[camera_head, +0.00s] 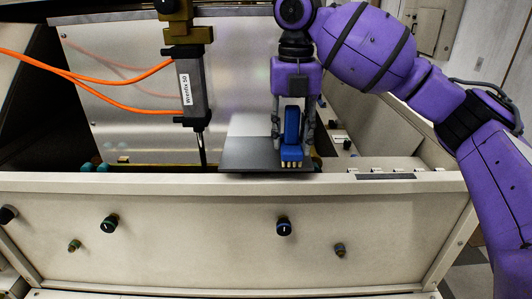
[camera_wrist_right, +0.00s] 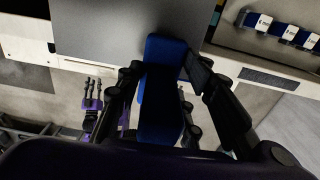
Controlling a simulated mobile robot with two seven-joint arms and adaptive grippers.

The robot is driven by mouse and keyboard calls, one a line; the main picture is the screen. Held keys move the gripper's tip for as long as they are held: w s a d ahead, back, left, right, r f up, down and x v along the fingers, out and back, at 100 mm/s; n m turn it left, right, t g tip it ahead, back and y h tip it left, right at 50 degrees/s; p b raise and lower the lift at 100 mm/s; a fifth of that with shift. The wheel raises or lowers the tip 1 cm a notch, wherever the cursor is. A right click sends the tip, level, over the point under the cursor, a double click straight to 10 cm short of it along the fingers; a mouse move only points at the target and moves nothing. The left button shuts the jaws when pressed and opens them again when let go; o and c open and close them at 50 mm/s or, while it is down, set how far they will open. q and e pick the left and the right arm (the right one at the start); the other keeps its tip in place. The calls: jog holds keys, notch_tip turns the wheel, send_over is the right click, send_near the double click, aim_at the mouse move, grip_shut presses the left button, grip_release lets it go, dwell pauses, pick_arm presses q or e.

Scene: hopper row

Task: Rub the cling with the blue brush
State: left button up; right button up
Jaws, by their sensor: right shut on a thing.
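My right gripper (camera_head: 292,128) is shut on the blue brush (camera_head: 291,126). The brush hangs upright between the fingers, with its pale bristles downward at the dark grey plate (camera_head: 243,158). I cannot tell whether the bristles touch the plate. In the right wrist view the blue brush (camera_wrist_right: 161,90) lies between the black fingers, its far end overlapping the grey plate (camera_wrist_right: 120,28). I cannot make out the cling. A small purple gripper, which looks like my left one (camera_wrist_right: 92,98), shows low at the left of the wrist view, too small to read.
A grey tool marked "Wrenfix 50" (camera_head: 188,90) with orange cables (camera_head: 120,83) hangs left of the plate. The beige front panel (camera_head: 180,235) has several knobs. A shiny metal sheet (camera_head: 120,60) stands behind.

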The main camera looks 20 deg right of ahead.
aim_at(292, 121)
jog(key=shift+f, duration=0.15)
jog(key=shift+f, duration=0.15)
jog(key=shift+r, duration=2)
